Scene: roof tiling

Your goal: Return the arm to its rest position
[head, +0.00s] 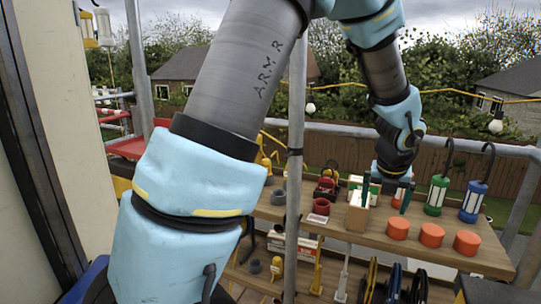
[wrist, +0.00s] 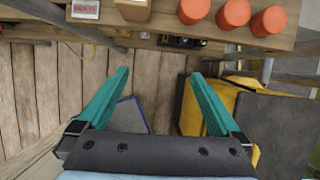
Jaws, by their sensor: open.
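My gripper (head: 386,194) hangs at the end of my raised, bent arm, above the wooden shelf at the right of the head view. Its teal fingers point down. In the wrist view the two teal fingers of my gripper (wrist: 159,76) stand wide apart with nothing between them. Wooden planks and part of a yellow item show below and beyond the fingers. My arm's thick grey and light blue links fill the left and middle of the head view and hide part of the shelf.
The shelf (head: 375,236) holds orange cylinders (head: 431,235), a green lantern (head: 436,195), a blue lantern (head: 472,201) and a wooden block (head: 357,211). A metal pole (head: 295,150) stands between my arm links. A yellow cable (head: 460,92) with bulbs runs behind. Plank flooring (wrist: 155,85) shows below.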

